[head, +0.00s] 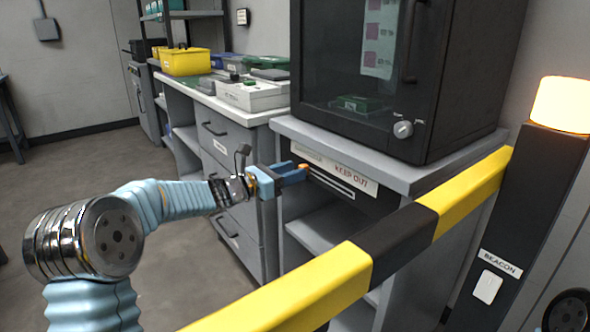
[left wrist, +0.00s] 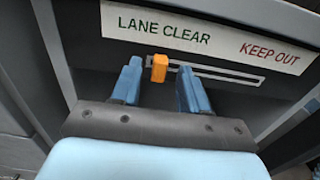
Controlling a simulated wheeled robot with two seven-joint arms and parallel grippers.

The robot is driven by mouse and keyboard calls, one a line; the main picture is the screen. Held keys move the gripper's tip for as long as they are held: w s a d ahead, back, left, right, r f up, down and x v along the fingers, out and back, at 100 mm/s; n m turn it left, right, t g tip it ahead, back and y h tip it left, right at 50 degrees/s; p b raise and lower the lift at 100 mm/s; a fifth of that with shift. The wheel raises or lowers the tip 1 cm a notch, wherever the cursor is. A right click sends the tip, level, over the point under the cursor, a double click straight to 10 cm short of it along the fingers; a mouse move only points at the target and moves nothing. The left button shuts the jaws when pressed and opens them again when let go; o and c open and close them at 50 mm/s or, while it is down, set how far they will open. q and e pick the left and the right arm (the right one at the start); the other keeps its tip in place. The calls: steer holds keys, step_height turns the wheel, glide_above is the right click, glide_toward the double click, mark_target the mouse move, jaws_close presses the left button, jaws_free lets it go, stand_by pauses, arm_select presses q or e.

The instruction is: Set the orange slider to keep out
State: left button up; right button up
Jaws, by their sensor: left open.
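The orange slider (left wrist: 159,68) sits near the left end of a pale slot (left wrist: 225,74) in a dark panel, under the words LANE CLEAR. The sign (left wrist: 205,36) reads KEEP OUT at its right end. In the left wrist view my left gripper (left wrist: 158,88) is open, with one blue finger on each side of the slider. The slider is closer to the left finger; I cannot tell whether they touch. In the head view my left gripper (head: 300,174) is at the left end of the panel and partly hides the slider (head: 303,167). My right gripper is not in view.
A yellow and black barrier bar (head: 405,238) crosses in front of the panel. A black cabinet (head: 400,75) stands above it. A beacon post (head: 510,190) with a lit orange lamp (head: 561,104) stands at the right. A bench with drawers (head: 226,147) is at the left.

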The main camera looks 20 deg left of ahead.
arm_select(q)
steer(key=shift+x, duration=0.8)
jaws_close()
